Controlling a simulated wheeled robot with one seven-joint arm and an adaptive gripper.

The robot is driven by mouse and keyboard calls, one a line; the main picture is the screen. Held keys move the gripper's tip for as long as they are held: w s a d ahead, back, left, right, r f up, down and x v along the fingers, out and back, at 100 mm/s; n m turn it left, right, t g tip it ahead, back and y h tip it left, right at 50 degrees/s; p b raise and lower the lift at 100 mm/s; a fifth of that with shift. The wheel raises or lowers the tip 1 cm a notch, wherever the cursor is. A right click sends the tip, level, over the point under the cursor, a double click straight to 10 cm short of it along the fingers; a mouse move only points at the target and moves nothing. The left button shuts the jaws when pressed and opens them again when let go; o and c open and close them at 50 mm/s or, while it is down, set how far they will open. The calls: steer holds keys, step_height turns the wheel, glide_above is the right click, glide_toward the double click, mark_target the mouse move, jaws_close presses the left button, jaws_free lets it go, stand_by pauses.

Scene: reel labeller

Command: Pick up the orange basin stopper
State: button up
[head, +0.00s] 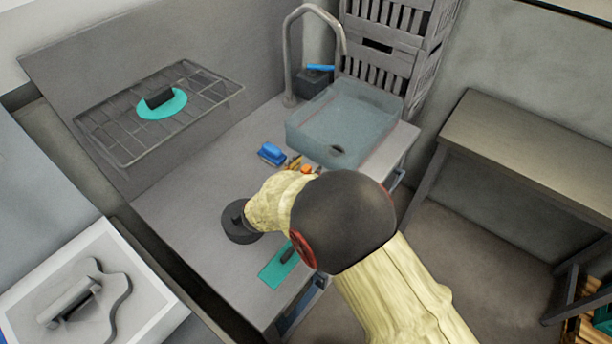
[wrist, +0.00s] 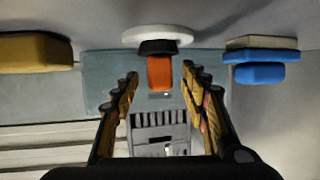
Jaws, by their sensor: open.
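The orange basin stopper (wrist: 159,74) shows in the wrist view, which looks upside down. It has an orange grip, a black collar (wrist: 158,47) and a white disc (wrist: 157,36) against the worktop. My gripper (wrist: 161,76) is open and empty. Its fingertips show one on each side of the orange grip, with a gap on both sides. I cannot tell whether the grip lies between the tips or just beyond them. In the head view a small orange patch (head: 306,169) shows past my arm, which hides most of that area.
A blue-topped block (wrist: 258,73) lies beside the stopper, also in the head view (head: 270,153). A yellow block (wrist: 35,52) lies on the other side. The basin (head: 345,120) and tap (head: 288,60) stand behind. A teal trowel (head: 277,268) lies near the front edge.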

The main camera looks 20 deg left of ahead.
steer(key=shift+r, duration=0.1)
jaws_close()
stand_by(0.4)
